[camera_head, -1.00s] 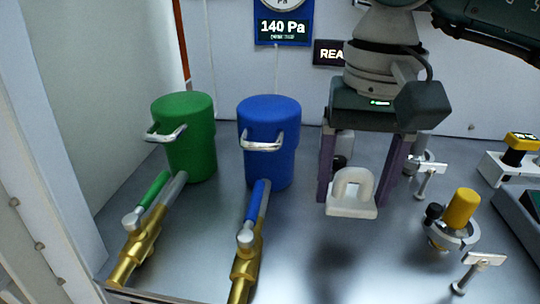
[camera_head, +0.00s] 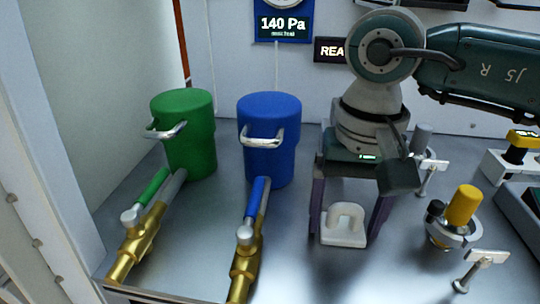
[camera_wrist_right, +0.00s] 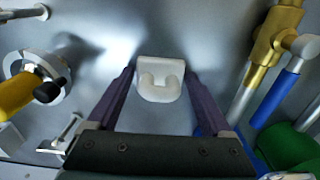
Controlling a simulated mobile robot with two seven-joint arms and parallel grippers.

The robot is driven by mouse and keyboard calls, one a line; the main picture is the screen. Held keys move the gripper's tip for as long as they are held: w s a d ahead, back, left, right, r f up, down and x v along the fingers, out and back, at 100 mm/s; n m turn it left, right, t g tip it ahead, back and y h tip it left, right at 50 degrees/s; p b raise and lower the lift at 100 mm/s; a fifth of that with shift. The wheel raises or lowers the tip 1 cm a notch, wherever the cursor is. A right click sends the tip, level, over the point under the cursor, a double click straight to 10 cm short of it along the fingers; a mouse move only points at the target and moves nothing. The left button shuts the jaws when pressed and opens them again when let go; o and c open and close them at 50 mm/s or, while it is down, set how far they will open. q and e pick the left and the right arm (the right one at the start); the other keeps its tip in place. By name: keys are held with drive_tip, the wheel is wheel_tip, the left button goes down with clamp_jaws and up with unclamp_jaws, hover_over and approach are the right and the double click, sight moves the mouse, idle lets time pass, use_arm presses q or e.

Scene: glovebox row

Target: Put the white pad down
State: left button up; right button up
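My left gripper is not in view.
A green canister (camera_head: 187,135) and a blue canister (camera_head: 269,145) stand at left, with brass valves (camera_head: 245,262) in front. A yellow-topped fitting (camera_head: 462,207) and a T-handled clamp (camera_head: 480,264) are at right.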

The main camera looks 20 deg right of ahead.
sight(348, 206)
drive_tip(key=shift+o, duration=1)
drive_tip(key=shift+r, duration=0.2)
wheel_tip(348, 206, up, 12)
drive_tip(key=shift+a, duration=0.1)
